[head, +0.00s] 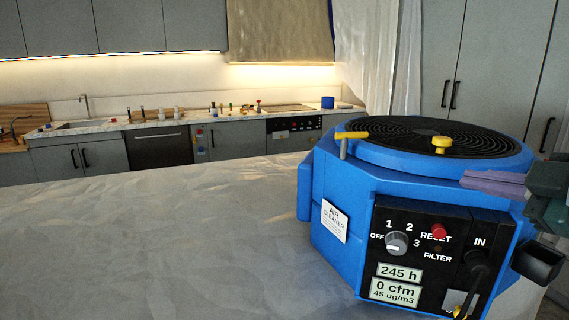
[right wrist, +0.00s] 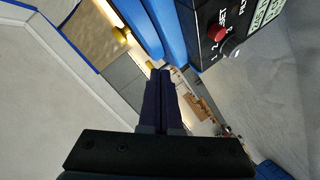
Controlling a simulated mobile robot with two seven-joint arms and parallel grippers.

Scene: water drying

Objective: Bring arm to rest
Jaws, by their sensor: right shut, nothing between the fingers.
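My right gripper (head: 466,181) comes in from the right edge in the head view. Its purple fingers are closed together and hold nothing. They are in front of the upper right part of the blue air cleaner (head: 335,185); I cannot tell whether they touch it. In the right wrist view the shut fingers (right wrist: 160,76) point at the middle of the picture, with the tilted black control panel (right wrist: 235,32) and its red button beyond them at the upper right. My left gripper is not in view.
The air cleaner stands on a pale, wrinkled surface (head: 150,240), which is clear to its left. Its panel has a grey dial (head: 397,243), a red reset button (head: 439,231) and a plugged-in black cable (head: 478,268). A kitchen counter (head: 110,126) with small items runs along the back.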

